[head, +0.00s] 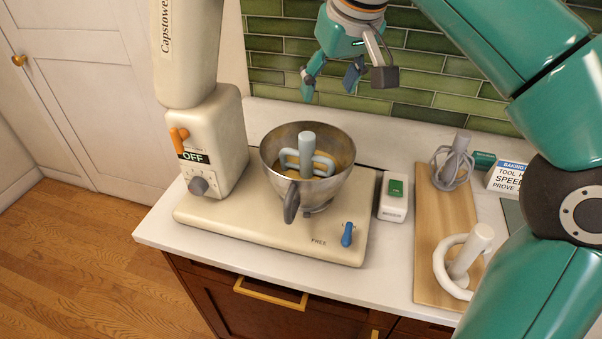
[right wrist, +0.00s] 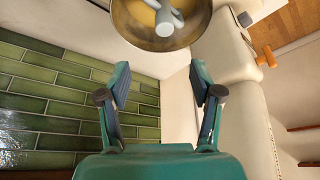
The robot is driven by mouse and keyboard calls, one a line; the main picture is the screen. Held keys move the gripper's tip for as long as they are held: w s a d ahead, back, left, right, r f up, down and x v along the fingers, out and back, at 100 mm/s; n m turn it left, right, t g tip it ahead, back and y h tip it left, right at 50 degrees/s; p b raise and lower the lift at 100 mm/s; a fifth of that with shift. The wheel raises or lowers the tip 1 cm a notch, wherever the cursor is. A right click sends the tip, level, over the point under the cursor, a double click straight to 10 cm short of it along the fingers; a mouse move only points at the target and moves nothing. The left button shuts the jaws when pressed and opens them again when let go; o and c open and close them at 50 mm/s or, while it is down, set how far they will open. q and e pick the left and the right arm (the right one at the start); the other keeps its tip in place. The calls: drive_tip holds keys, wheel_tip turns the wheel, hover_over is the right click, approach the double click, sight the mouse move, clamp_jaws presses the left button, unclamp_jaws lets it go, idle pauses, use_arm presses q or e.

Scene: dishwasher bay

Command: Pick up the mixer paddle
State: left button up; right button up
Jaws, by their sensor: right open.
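The mixer paddle (head: 307,150), pale blue-grey with a thick upright shaft and looped side arms, stands in the steel mixing bowl (head: 345,143). Its lower part is hidden in yellowish contents. My right gripper (head: 330,90) is open and empty, in front of the green tiles, above and behind the bowl. In the right wrist view the open fingers (right wrist: 159,75) point toward the bowl (right wrist: 135,38), apart from it. The paddle (right wrist: 166,20) shows there at the top edge, partly cut off. My left gripper is not in view.
The cream mixer's head and column (head: 212,130) stand left of the bowl, with its display reading OFF. A wooden board (head: 440,215) at right holds a grey whisk (head: 452,165) and a white dough hook (head: 466,260). A switch box (head: 393,197) stands between.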

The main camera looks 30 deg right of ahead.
sight(307, 136)
drive_tip(key=x, duration=0.3)
drive_tip(key=b+x, duration=0.1)
drive_tip(key=x, duration=0.7)
drive_tip(key=shift+w+a+b, duration=0.2)
drive_tip(key=shift+w+b, duration=0.1)
drive_tip(key=shift+w, duration=0.1)
drive_tip(key=shift+x, duration=2.35)
drive_tip(key=shift+s+a, duration=0.2)
drive_tip(key=shift+c, duration=0.3)
clamp_jaws()
